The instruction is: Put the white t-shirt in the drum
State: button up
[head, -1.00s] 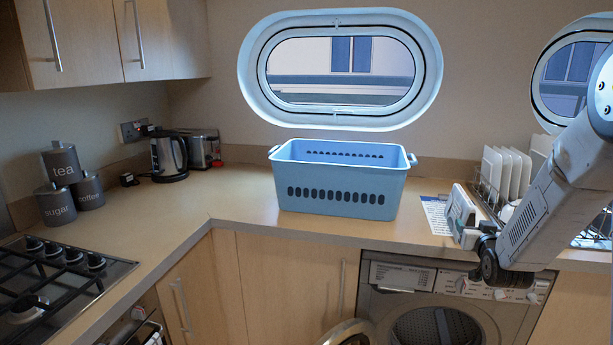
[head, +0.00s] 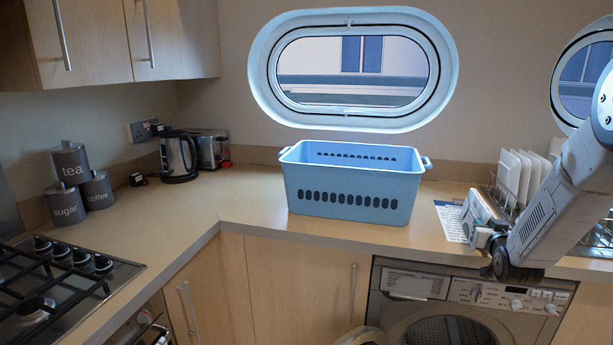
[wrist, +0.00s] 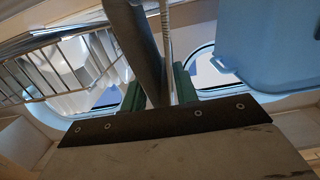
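The white t-shirt is not visible in either view; the blue basket (head: 352,190) on the counter hides most of its inside behind its front wall. The washing machine's drum (head: 450,332) shows at the bottom edge of the head view, cut off below. Its round door (head: 362,337) stands swung out to the left. My arm comes in from the right, its end above the machine's front. In the wrist view my gripper (wrist: 157,88) has its green fingers apart, with no cloth between them. The basket also shows at that view's upper right (wrist: 275,45).
A white box (head: 480,218) and a dish rack with plates (head: 518,175) stand right of the basket, close to my arm. A kettle (head: 178,157), toaster (head: 210,148) and canisters (head: 68,165) stand left, with a hob (head: 60,285) in front.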

aim_at(489, 216)
jog(key=shift+c, duration=1.6)
jog(key=shift+a+r, duration=0.15)
jog(key=shift+r, duration=0.15)
jog(key=shift+s+r, duration=0.1)
jog(key=shift+r, duration=1.1)
